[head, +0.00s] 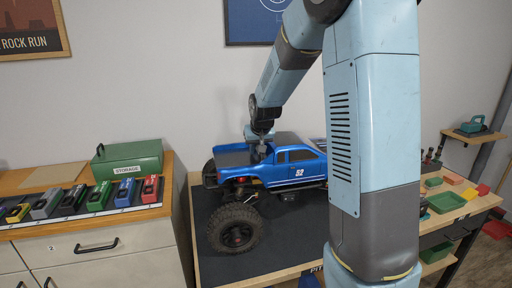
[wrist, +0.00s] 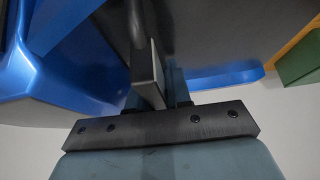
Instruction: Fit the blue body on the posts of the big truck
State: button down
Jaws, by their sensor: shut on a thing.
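The blue body (head: 300,166), a pickup shell with a dark bed and the number 52 on its door, is over the big truck (head: 236,228) in the head view. It looks about level. I cannot tell whether it rests on the posts, which are hidden beneath it. My gripper (head: 262,150) comes down from above at the dark bed, behind the cab, and is shut on the body. In the wrist view, my gripper (wrist: 147,75) is close against the dark surface, with blue body panels (wrist: 38,75) beside it. My arm hides the body's right end.
The truck stands on a dark mat (head: 270,255) on a wooden bench. Trays and tools (head: 445,200) lie at right. My arm column blocks the middle right.

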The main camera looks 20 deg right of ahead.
jog(key=shift+f, duration=0.75)
jog(key=c, duration=1)
grip_release()
jog(key=v, duration=1.3)
jog(key=shift+s+r, duration=0.15)
jog(key=shift+r, duration=0.15)
jog(key=shift+s, duration=0.1)
jog(key=s+r, duration=0.1)
jog(key=s, duration=1.9)
jog(key=s+r, duration=0.1)
jog(key=s, duration=0.9)
jog(key=shift+a+r, duration=0.3)
jog(key=shift+a, duration=0.1)
